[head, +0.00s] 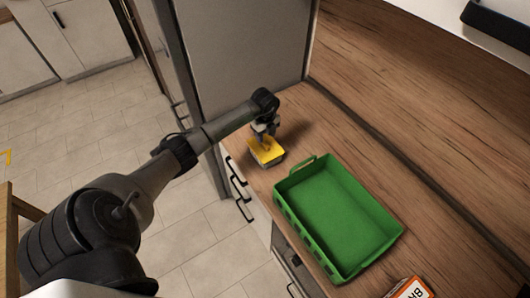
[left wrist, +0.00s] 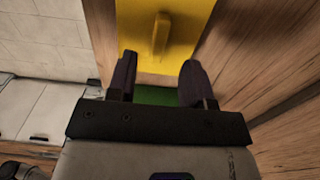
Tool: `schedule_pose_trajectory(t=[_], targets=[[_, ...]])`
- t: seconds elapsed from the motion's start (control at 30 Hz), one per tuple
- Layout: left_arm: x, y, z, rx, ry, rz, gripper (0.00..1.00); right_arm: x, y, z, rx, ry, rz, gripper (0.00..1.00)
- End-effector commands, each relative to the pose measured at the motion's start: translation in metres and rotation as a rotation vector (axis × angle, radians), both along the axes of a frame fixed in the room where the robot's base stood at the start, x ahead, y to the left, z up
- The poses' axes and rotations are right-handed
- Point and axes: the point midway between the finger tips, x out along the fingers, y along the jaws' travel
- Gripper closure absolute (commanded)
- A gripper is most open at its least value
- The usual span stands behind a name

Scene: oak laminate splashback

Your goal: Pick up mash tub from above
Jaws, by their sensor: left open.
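The mash tub (head: 267,153), with a yellow top and a paler side, stands on the wooden counter near its front edge. In the left wrist view its yellow top (left wrist: 178,62) fills the upper middle, with a raised yellow grip (left wrist: 160,36) on it. My left gripper (head: 264,138) is above the tub, pointing down. Its two dark fingers are apart in the left wrist view (left wrist: 159,70), with nothing seen held between them. Whether the fingertips touch the tub cannot be told. My right gripper is not in view.
An empty-looking green basket (head: 345,215) with a handle stands on the counter right of the tub. An orange and white box (head: 409,289) is at the bottom edge. A tall grey cabinet (head: 245,55) rises behind the tub. Bare counter (head: 345,135) lies behind the basket.

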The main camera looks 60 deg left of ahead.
Motion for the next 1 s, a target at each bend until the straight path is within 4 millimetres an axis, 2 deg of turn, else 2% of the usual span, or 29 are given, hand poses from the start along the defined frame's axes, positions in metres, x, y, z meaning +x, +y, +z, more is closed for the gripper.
schedule_pose_trajectory(t=[0.33,0.7,1.0], targets=[[-0.001,-0.001,-0.042,-0.002,0.000,0.001,0.53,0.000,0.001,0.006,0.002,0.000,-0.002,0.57],[-0.001,-0.001,-0.049,-0.001,0.000,0.000,0.53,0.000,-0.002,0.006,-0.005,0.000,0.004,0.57],[-0.001,-0.001,-0.048,0.000,0.000,0.000,0.82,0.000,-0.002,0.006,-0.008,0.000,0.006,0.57]])
